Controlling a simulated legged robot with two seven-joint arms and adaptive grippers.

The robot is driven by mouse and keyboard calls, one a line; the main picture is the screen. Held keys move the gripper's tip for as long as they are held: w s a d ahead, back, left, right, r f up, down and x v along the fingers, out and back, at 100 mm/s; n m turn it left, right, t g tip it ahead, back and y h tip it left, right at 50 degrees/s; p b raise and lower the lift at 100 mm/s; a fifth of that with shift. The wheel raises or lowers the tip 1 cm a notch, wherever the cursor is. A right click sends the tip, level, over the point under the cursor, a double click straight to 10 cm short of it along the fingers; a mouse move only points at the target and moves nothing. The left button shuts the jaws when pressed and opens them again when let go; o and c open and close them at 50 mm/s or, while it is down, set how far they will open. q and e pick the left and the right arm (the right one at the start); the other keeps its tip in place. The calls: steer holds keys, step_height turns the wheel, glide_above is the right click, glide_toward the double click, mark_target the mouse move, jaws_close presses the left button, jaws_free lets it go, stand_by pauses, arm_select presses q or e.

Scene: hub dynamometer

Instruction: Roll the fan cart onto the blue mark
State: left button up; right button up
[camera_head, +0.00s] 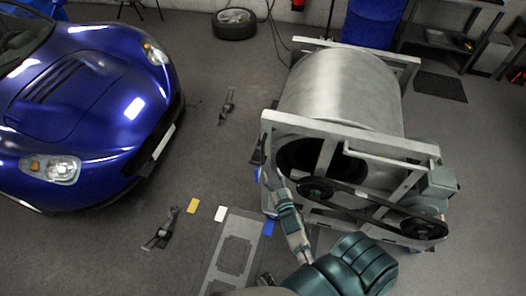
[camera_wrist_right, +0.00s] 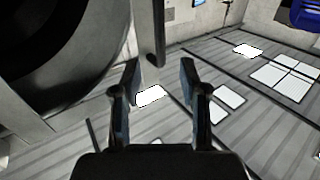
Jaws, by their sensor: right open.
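The fan cart (camera_head: 345,95) is a big grey metal drum in a pale frame, with black pulleys and a belt on its near side. It stands upright on the floor right of centre. My right gripper (camera_head: 268,172) is at the cart's left near corner, partly hard to make out. In the right wrist view the open fingers (camera_wrist_right: 158,85) point at a grey upright post (camera_wrist_right: 151,30) of the frame; contact cannot be told. My left gripper is out of view.
A white mark (camera_head: 221,213) and a yellow mark (camera_head: 193,206) lie left of the blue one, near a grey floor plate (camera_head: 233,250). A blue car (camera_head: 85,100) stands at left. Dark floor stands (camera_head: 162,230) are between; a tyre (camera_head: 234,24) lies behind.

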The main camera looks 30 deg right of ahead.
mark_target(263, 153)
steer(key=x, duration=1.2)
steer(key=shift+w+d+f, duration=0.1)
steer(key=shift+w, duration=0.25)
jaws_close()
